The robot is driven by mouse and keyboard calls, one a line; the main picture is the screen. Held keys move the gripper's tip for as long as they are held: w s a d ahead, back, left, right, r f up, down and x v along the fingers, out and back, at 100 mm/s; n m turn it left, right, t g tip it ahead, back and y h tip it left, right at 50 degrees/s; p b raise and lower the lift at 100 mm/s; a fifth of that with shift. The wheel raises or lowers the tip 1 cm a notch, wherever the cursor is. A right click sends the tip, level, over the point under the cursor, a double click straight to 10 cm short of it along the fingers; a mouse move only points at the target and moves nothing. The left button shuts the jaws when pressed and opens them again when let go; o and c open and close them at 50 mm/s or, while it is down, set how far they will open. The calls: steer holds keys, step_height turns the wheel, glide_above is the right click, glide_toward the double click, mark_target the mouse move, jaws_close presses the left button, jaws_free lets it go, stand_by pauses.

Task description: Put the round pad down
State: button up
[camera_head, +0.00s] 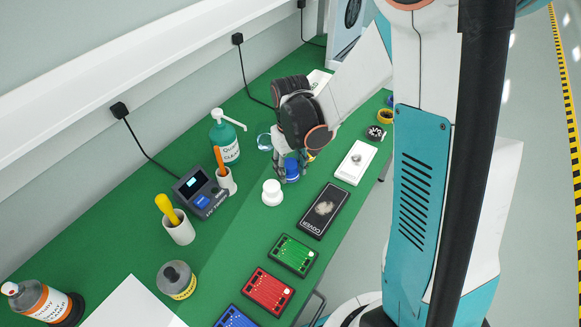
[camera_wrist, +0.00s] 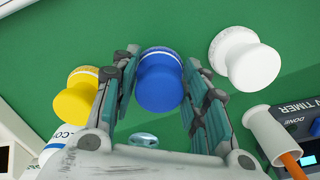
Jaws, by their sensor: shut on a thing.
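The round pad looks to be the blue round piece with a knob-like top and a pale marked rim, in the wrist view (camera_wrist: 160,82). It sits between the two fingers of my gripper (camera_wrist: 162,95), which is shut on it. In the head view the blue pad (camera_head: 292,170) shows below my gripper (camera_head: 288,160), low over the green bench. I cannot tell whether its underside touches the bench. A white piece of similar shape (camera_head: 272,193) stands on the bench just left of it. A yellow one (camera_wrist: 80,97) shows on the other side in the wrist view.
A black COVER box (camera_head: 324,211) and a white tray (camera_head: 356,162) lie to the right. A green pump bottle (camera_head: 224,138), a clear disc (camera_head: 264,142) and a timer (camera_head: 200,192) stand to the left. Green, red and blue boards lie nearer. Bare green bench surrounds the pad.

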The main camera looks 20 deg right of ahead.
mark_target(290, 164)
steer(key=shift+f, duration=0.1)
steer(key=o, duration=1.4)
step_height(290, 164, up, 12)
steer(key=r+p, duration=0.1)
steer(key=p, duration=0.3)
steer(key=shift+s+r+m+t, duration=0.3)
steer(key=shift+s+r+t, duration=0.9)
steer(key=shift+s+r, duration=0.95)
steer(key=shift+s+r+m+t, duration=0.3)
steer(key=shift+s+r+t, duration=1.05)
steer(key=shift+s, duration=1.4)
steer(key=shift+s+r+m+t, duration=0.3)
steer(key=shift+s+r+t, duration=0.75)
steer(key=shift+s+r, duration=1.2)
steer(key=shift+s+f, duration=0.2)
steer(key=shift+f, duration=0.05)
